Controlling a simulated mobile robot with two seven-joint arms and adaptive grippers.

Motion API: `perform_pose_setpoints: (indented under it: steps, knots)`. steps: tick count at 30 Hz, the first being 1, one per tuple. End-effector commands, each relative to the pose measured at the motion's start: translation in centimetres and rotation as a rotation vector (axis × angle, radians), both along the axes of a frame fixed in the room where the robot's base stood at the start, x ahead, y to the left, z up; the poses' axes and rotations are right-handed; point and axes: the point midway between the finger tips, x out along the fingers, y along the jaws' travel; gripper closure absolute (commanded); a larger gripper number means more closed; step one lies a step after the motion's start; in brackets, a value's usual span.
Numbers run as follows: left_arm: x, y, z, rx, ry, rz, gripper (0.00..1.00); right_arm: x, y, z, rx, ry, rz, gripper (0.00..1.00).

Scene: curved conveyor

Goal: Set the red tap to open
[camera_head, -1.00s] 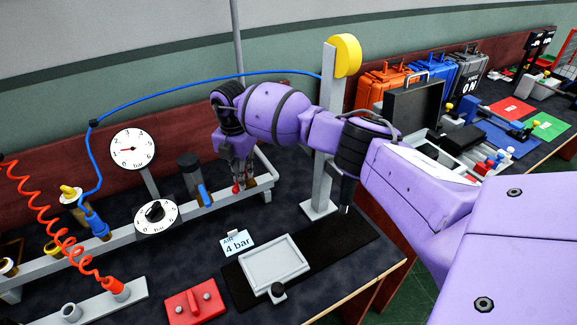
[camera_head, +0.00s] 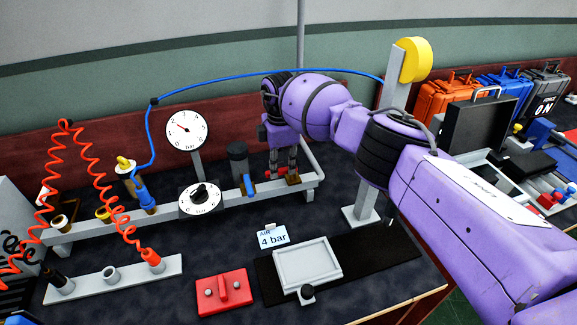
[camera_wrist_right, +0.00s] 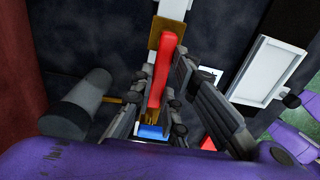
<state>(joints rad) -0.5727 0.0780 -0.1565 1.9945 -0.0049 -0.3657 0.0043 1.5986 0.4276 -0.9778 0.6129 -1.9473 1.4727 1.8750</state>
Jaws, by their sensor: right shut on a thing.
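The red tap (camera_wrist_right: 160,75) has a long red lever, which lies between my right gripper's fingers (camera_wrist_right: 158,105) in the wrist view. The lever runs roughly along the line of the pale rail (camera_wrist_right: 173,8), over a brass body. My right gripper (camera_head: 283,170) is shut on the tap at the right end of the pipe rail in the head view. There the fingers hide most of the tap, and only bits of red show. My left gripper is not in view.
A blue tap (camera_head: 248,185) stands just left of the gripper on the same rail. A dark grey cylinder (camera_head: 238,160) stands behind it. A white gauge (camera_head: 187,130) and a black-knobbed dial (camera_head: 200,198) are further left. A grey post (camera_head: 398,95) stands right.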

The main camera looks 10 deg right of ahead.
Motion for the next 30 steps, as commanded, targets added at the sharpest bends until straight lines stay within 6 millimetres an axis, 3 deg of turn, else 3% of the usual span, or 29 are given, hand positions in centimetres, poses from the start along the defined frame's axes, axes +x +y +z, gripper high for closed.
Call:
perform_pose_setpoints:
  steps: [17,18,21,30]
  knots:
    - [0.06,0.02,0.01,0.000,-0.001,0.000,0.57,0.25,0.38,0.14,0.002,-0.003,-0.029,1.00]
    - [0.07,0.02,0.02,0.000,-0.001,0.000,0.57,0.24,0.38,0.13,0.002,-0.003,-0.029,0.82]
    - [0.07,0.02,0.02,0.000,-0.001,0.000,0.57,0.22,0.38,0.12,0.002,-0.003,-0.028,0.69]
    - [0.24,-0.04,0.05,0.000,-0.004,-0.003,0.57,0.17,0.39,0.07,0.000,-0.001,-0.026,0.67]
